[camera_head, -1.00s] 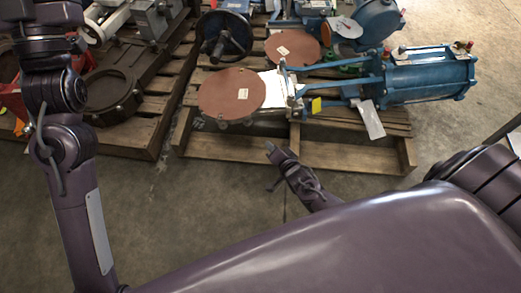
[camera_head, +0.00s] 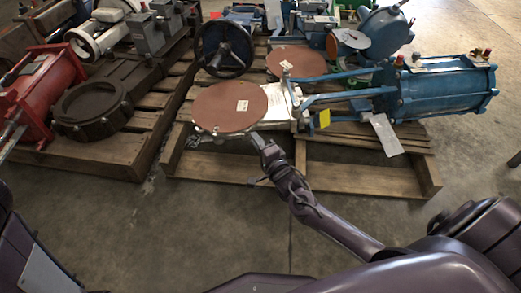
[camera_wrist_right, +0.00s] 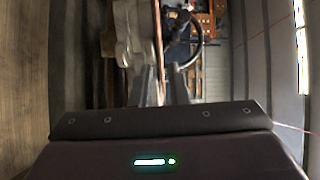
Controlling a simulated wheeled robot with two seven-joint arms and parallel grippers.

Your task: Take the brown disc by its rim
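The near brown disc (camera_head: 218,108), flat with a small white label, lies on a blue valve assembly on the middle pallet. A second brown disc (camera_head: 300,60) lies farther back. My right gripper (camera_head: 257,139) is close to the front rim of the near disc. In the right wrist view, a brown disc (camera_wrist_right: 158,40) shows edge-on as a thin upright strip. The two fingers of my right gripper (camera_wrist_right: 158,92) stand apart, with the strip running down toward the gap between them. I cannot tell whether they touch it. My left gripper is out of view.
The left pallet (camera_head: 110,160) holds a dark round ring (camera_head: 92,106) and a red housing (camera_head: 45,88). The floor in front is clear.

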